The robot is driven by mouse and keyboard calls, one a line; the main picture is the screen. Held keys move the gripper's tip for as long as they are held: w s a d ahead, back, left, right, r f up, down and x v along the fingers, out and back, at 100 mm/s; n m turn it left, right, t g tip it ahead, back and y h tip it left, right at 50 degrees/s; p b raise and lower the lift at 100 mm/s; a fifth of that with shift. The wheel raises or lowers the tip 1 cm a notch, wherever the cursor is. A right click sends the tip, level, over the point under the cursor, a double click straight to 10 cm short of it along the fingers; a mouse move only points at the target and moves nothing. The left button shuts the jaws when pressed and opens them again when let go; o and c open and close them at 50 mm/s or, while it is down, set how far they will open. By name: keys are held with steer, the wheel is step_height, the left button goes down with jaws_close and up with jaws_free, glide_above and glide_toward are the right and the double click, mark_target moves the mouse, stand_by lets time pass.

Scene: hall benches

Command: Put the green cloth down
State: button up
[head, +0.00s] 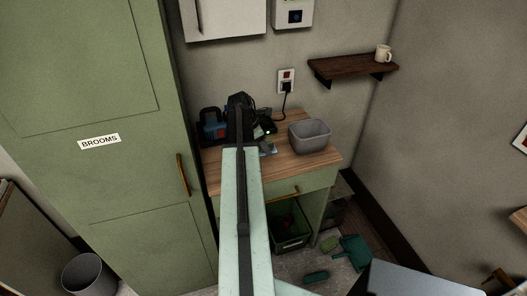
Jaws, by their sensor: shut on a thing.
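My gripper (239,100) is at the far end of my pale green arm, over the left part of the wooden-topped bench (308,167). It is shut, and my own arm hides what is between its fingers. I cannot make out the green cloth clearly there. A small grey-green piece (268,149) shows just right of the arm at bench height; I cannot tell if it is part of the cloth.
A grey bin (310,136) stands on the bench, right of my gripper. A green crate (291,238) is below; a teal dustpan (353,251) lies on the floor. A green cupboard (110,160) stands left.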

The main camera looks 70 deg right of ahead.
steer(key=f+b, duration=0.4)
steer(key=shift+d, duration=0.25)
steer(key=shift+w+a+r+p, duration=0.1)
steer(key=shift+r+p, duration=0.1)
steer(key=shift+p, duration=0.1)
steer(key=shift+f, duration=0.25)
steer(key=o, duration=1.2)
steer(key=shift+r, duration=0.1)
